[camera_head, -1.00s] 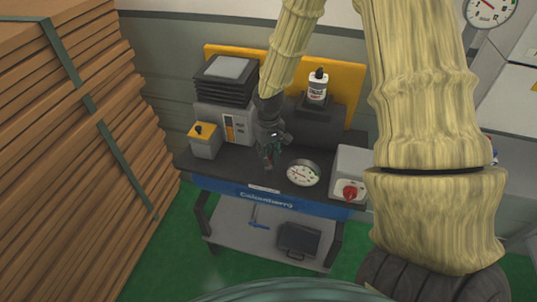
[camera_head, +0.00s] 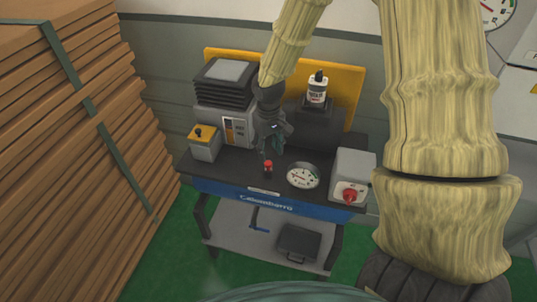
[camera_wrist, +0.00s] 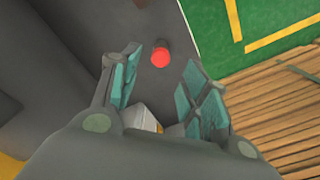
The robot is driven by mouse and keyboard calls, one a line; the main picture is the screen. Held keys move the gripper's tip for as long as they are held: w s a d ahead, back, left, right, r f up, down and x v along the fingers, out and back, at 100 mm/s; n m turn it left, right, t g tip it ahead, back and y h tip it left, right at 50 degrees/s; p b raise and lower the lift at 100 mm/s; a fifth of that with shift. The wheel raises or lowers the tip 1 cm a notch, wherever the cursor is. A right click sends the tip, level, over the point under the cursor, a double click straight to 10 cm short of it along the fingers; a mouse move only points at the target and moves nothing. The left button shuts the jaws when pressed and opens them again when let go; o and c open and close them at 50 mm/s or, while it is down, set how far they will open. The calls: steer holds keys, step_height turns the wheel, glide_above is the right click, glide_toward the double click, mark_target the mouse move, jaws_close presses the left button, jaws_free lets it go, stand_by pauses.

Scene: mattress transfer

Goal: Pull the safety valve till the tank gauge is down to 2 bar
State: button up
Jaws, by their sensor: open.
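A small red-topped part (camera_head: 268,168), seemingly the safety valve, stands upright on the dark bench top beside the gauge. It also shows in the wrist view as a red round cap (camera_wrist: 160,57). A round white-faced gauge (camera_head: 303,176) lies just right of it; its needle is too small to read. My gripper (camera_head: 271,150) is open and empty, just above and behind the red part. In the wrist view, the cap lies between and beyond the open fingertips (camera_wrist: 159,66), with no finger visibly touching it.
A grey box with a red knob (camera_head: 350,194) stands right of the gauge. A yellow-topped box (camera_head: 204,143), a grey machine (camera_head: 222,118) and a white bottle (camera_head: 317,88) share the bench. Stacked brown boards (camera_head: 60,170) stand at the left. Another gauge (camera_head: 492,10) hangs at the upper right.

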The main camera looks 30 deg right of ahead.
step_height(320, 180, up, 8)
stand_by(0.5)
steer(key=shift+f, duration=0.1)
glide_toward(269, 162)
steer(key=s+a+f, duration=0.3)
steer(key=a+f, duration=0.2)
steer(key=f, duration=0.1)
steer(key=s+a+f+y, duration=0.1)
steer(key=s+a+f, duration=0.45)
steer(key=f, duration=0.45)
steer(key=s+a+f+h+b, duration=0.1)
steer(key=s+a+f+b, duration=0.2)
steer(key=s+f, duration=1.4)
steer(key=s+a, duration=0.1)
steer(key=s, duration=0.2)
steer(key=shift+s+f+n, duration=0.15)
steer(key=shift+f+n, duration=0.15)
